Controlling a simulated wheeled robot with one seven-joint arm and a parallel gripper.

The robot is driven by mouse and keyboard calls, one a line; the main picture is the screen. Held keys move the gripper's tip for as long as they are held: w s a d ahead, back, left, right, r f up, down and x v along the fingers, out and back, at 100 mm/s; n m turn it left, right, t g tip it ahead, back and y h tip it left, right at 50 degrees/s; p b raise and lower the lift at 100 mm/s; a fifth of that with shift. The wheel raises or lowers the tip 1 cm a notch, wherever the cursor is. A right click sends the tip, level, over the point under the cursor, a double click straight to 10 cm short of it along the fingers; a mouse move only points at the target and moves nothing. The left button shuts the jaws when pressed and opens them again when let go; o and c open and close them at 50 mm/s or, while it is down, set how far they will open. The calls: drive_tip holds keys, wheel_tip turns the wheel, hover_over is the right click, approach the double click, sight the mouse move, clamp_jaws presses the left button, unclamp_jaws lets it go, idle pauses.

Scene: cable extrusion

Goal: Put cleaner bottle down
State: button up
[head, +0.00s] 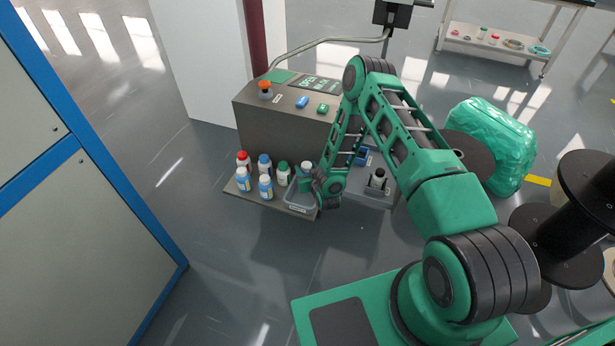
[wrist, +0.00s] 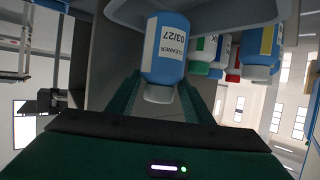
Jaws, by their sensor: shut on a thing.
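The cleaner bottle (wrist: 166,48) is blue with a white label reading "CLEANER 03/27" and a white cap. In the wrist view it sits between the two green fingers of my gripper (wrist: 155,92), which is shut on it. The wrist picture is inverted, and the bottle looks about upright. Its base overlaps the grey bin (wrist: 243,12); I cannot tell whether it touches. In the head view my gripper (head: 314,183) is at the small labelled grey bin (head: 298,209), and my arm partly hides the held bottle.
Several bottles with red, blue and green markings stand left of the bin, including a red-capped one (head: 243,158). They share a low shelf (head: 236,189) before a grey control cabinet (head: 285,118). A blue-edged panel (head: 60,190) stands left. Open floor (head: 215,260) lies in front.

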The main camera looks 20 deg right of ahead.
drive_tip(key=shift+w+d+f, duration=0.4)
drive_tip(key=shift+d+f, duration=0.1)
drive_tip(key=shift+d, duration=0.05)
drive_tip(key=shift+f, duration=1.9)
drive_tip(key=o, duration=1.2)
drive_tip(key=v, duration=1.2)
